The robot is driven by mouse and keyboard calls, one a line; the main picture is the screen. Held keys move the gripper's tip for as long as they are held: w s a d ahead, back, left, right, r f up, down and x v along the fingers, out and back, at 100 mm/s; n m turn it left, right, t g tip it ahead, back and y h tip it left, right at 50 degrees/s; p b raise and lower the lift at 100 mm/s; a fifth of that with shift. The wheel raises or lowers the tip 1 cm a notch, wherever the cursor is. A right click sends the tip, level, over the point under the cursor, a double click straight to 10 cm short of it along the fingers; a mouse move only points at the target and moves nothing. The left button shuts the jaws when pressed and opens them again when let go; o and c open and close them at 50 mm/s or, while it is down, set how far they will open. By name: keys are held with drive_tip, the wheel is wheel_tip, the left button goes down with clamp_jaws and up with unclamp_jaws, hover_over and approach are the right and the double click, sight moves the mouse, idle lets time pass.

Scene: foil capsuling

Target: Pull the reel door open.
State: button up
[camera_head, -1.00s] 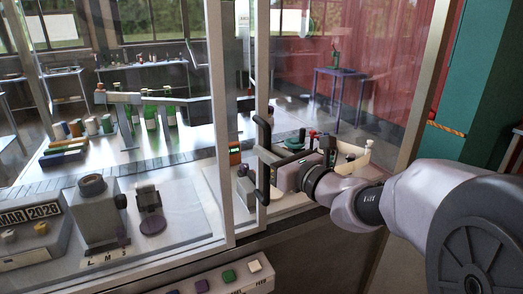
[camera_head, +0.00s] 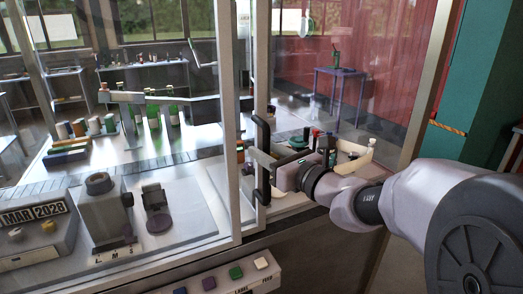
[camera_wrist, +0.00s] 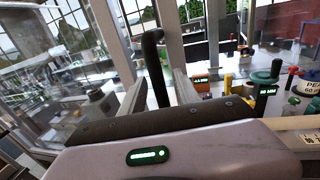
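The reel door is the clear glass panel (camera_head: 345,95) on the right of the cabinet. Its upright black bar handle (camera_head: 263,130) is on the left edge of the door. The handle (camera_wrist: 152,55) also stands near the middle of the wrist view. My gripper (camera_head: 258,160) is at the handle's mid-height, coming from the right. In the wrist view my gripper (camera_wrist: 158,78) has one finger on each side of the handle, with a visible gap between fingers and bar. It looks open.
A metal post (camera_head: 235,120) stands just left of the door. Behind the glass are several small bottles and tools on a work surface. A button panel (camera_head: 225,277) juts out below. A teal column (camera_head: 460,90) stands at the right.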

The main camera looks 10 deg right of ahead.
drive_tip(key=p+v, duration=0.2)
drive_tip(key=v, duration=1.5)
drive_tip(key=shift+s, duration=0.2)
drive_tip(key=s+a+f+n+g+y, duration=0.1)
drive_tip(key=s+a+f+n+g, duration=0.25)
drive_tip(key=a+n, duration=0.2)
drive_tip(key=s+a+f+n+g, duration=0.3)
drive_tip(key=s+a+n+g, duration=0.1)
drive_tip(key=a+n, duration=0.15)
drive_tip(key=s+a+f+n+g+h+b, duration=0.1)
drive_tip(key=s+a+f+n+g+h, duration=0.15)
drive_tip(key=s+f+n, duration=0.3)
drive_tip(key=s+d+n+h, duration=0.3)
drive_tip(key=d+n+h, duration=0.2)
drive_tip(key=n, duration=0.4)
drive_tip(key=shift+s+d+f+b, duration=0.3)
drive_tip(key=shift+d+b, duration=0.05)
drive_tip(key=shift+d, duration=0.1)
